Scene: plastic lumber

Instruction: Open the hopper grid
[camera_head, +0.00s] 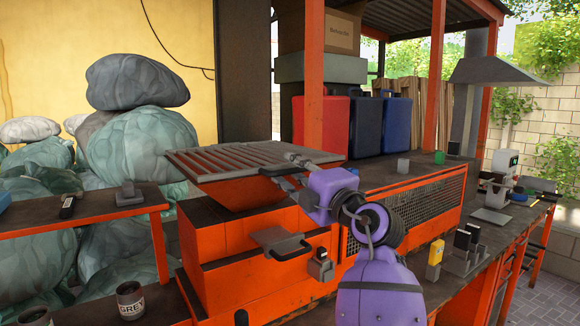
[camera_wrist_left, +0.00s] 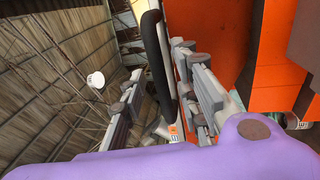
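The hopper grid (camera_head: 225,160), a grey slatted frame, lies roughly flat over the top of the orange hopper (camera_head: 240,195) in the head view. My left gripper (camera_head: 282,165), purple with grey fingers, is at the grid's right edge. In the left wrist view the fingers of my left gripper (camera_wrist_left: 158,65) are spread apart. A black bar like a handle (camera_wrist_left: 157,70) shows between them, and I cannot tell whether either finger touches it. The orange body (camera_wrist_left: 265,45) is to the right there. My right gripper is not in view.
A grey side tray (camera_head: 280,240) sticks out below the grid. Red (camera_head: 320,125) and blue (camera_head: 397,125) canisters stand behind on the bench. Large wrapped bundles (camera_head: 150,145) are piled to the left. An orange post (camera_head: 314,75) rises behind the grid.

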